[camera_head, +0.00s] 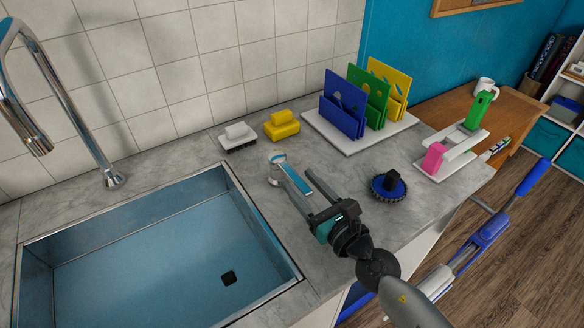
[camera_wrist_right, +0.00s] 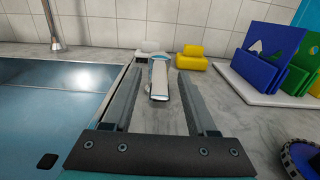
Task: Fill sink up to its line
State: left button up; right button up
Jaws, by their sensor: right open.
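The sink (camera_head: 262,235) is a blue-tinted basin with a metal rim and a dark square drain (camera_head: 228,278). I cannot make out a fill line or tell whether there is water in it. A chrome faucet (camera_head: 75,110) arches over its back left, and no stream shows from its spout. A chrome lever with a white and blue handle (camera_head: 293,176) stands on the counter right of the sink. My right gripper (camera_head: 330,190) is open just in front of it; in the right wrist view the handle (camera_wrist_right: 159,80) appears between the open fingers (camera_wrist_right: 163,95). My left gripper is not in view.
A white rack (camera_head: 360,132) holds blue, green and yellow boards.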

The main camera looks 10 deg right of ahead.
aim_at(282, 163)
jog(key=shift+x, duration=1.95)
grip_shut()
